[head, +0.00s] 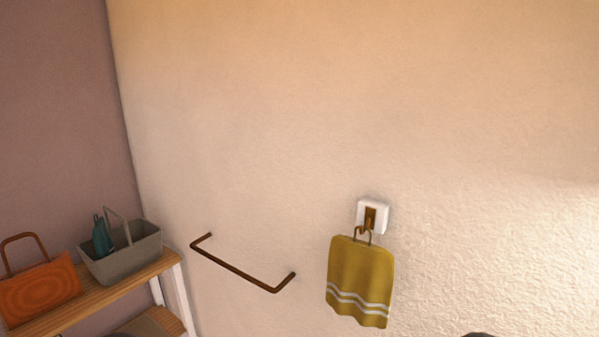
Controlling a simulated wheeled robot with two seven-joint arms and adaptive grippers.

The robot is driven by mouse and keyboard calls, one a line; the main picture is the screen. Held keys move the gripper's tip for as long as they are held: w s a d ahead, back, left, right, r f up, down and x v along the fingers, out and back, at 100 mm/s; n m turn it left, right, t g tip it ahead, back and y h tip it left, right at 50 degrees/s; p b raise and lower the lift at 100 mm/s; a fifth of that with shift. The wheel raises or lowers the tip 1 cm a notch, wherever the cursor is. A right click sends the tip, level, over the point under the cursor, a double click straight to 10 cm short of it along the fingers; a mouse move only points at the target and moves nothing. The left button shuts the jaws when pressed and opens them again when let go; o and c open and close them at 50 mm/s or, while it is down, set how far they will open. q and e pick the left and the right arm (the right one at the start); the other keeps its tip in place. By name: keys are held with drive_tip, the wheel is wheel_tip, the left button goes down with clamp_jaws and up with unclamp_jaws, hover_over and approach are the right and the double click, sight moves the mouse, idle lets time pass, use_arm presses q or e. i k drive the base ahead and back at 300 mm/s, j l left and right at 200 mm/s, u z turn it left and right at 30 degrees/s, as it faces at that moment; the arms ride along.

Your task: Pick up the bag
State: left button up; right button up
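An orange bag (40,290) with a brown arched handle stands on a wooden shelf at the lower left of the head view. Its left side is close to the picture's edge. Neither gripper can be made out. Small dark shapes, perhaps parts of my own body, show at the bottom edge, one left of centre and one right of centre.
A grey basket (135,256) with a teal bottle (102,238) stands on the shelf (98,291), right of the bag. A brown rail (236,270) juts from the wall. A mustard towel (360,275) hangs from a white wall hook (381,217). A lower shelf shows below.

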sight(28, 293)
drive_tip(key=u, duration=1.7)
drive_tip(key=i+l, duration=0.15)
drive_tip(key=i, duration=0.1)
